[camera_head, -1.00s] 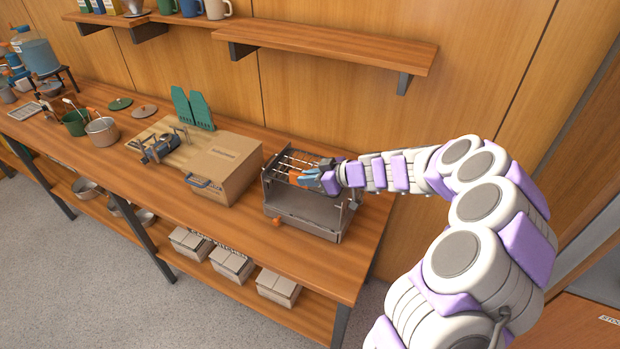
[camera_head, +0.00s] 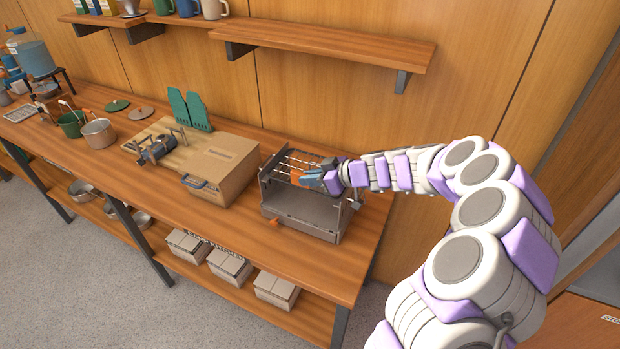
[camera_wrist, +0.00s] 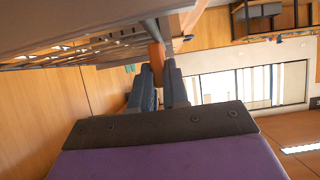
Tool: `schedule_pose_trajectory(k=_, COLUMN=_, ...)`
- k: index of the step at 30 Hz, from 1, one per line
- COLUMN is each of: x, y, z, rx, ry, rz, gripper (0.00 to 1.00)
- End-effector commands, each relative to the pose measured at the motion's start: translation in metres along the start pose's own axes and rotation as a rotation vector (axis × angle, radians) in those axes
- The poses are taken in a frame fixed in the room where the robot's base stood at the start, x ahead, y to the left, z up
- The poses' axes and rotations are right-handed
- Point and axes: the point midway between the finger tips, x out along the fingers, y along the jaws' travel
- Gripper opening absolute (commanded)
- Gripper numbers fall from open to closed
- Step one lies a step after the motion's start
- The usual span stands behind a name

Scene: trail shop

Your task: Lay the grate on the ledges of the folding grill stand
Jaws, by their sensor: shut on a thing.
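The folding grill stand (camera_head: 303,219) stands on the wooden counter near its right end, a grey metal box shape with upright sides. The grate (camera_head: 290,163) shows as light bars across the stand's upper back part. My gripper (camera_head: 313,178) reaches in from the right and is shut on the grate's orange handle. In the wrist view the gripper's fingers (camera_wrist: 158,88) close around the orange handle (camera_wrist: 156,54), with dark bars of the grate (camera_wrist: 90,50) beside it. I cannot tell whether the grate rests on the ledges; they are hidden.
A cardboard box (camera_head: 222,171) stands just left of the stand. A wall shelf (camera_head: 325,42) runs above the counter. Pots, lids and green folded pieces stand farther left. A small strip of bare counter (camera_head: 372,222) lies right of the stand.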

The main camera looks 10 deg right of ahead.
Motion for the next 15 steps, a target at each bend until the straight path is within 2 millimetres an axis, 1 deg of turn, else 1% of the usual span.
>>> schedule_pose_trajectory(k=15, x=0.0026, y=-0.0004, z=0.0035, rx=-0.001, ry=0.001, rz=0.0, gripper=0.0)
